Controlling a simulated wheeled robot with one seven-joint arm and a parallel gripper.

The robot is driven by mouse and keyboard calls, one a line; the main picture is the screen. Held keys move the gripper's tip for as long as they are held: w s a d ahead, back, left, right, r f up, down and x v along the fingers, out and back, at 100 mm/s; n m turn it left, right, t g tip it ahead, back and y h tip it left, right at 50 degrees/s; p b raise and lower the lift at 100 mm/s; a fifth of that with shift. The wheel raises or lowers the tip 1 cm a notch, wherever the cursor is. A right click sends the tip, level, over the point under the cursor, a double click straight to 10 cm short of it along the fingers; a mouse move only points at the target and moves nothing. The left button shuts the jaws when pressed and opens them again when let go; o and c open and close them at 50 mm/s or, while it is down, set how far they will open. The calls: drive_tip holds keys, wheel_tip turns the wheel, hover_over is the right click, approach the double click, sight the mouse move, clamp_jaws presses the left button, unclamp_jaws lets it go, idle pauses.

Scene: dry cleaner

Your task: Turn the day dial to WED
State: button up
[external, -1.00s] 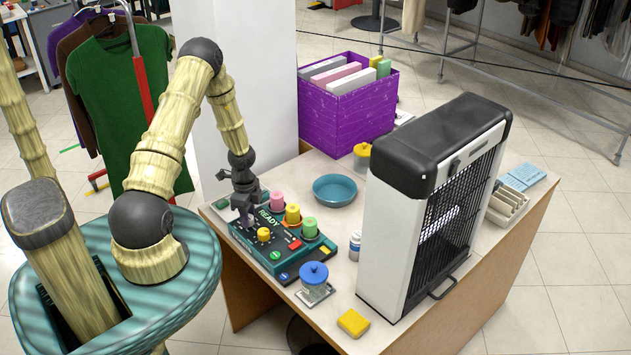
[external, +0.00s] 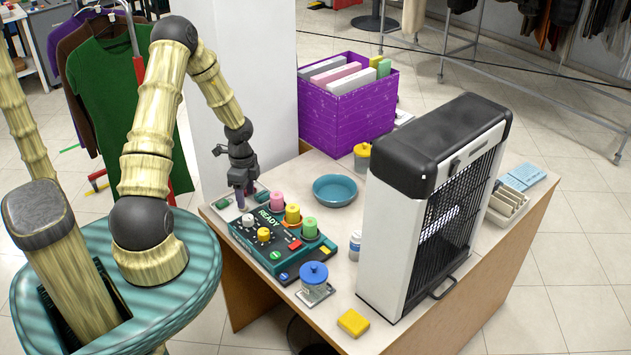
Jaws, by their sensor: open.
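A dark teal control panel (external: 283,264) marked READY lies on the table's left part. It carries a grey-white knob (external: 247,219) and a yellow knob (external: 264,234) near its left end. Day lettering is too small to read, so I cannot tell which knob is the day dial or where it points. My gripper (external: 243,204) is open, fingers down, just above and behind the grey-white knob, and seems apart from it.
Pink (external: 276,201), yellow (external: 292,214) and green (external: 309,228) spool-like pieces stand along the panel's back edge. A blue-lidded jar (external: 314,278) stands at its right end. A teal bowl (external: 335,190), a purple box (external: 348,115) and a large black-and-white machine (external: 392,225) are farther right.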

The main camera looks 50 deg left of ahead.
wheel_tip(320, 180, up, 9)
idle(0.3)
drive_tip(key=shift+w+r, duration=0.1)
idle(0.4)
drive_tip(key=s+d+r+n+t, duration=0.1)
drive_tip(key=s+d+r+n, duration=0.1)
drive_tip(key=d, duration=0.5)
drive_tip(key=s+d+r+n+t, duration=0.1)
drive_tip(key=s+d+r+n, duration=0.1)
drive_tip(key=d+r+n, duration=0.3)
drive_tip(key=s+d+r+n+t, duration=0.1)
drive_tip(key=s+d+r+n, duration=0.2)
drive_tip(key=d, duration=0.7)
wheel_tip(320, 180, up, 2)
drive_tip(key=shift+d+n, duration=0.2)
drive_tip(key=shift+n, duration=0.4)
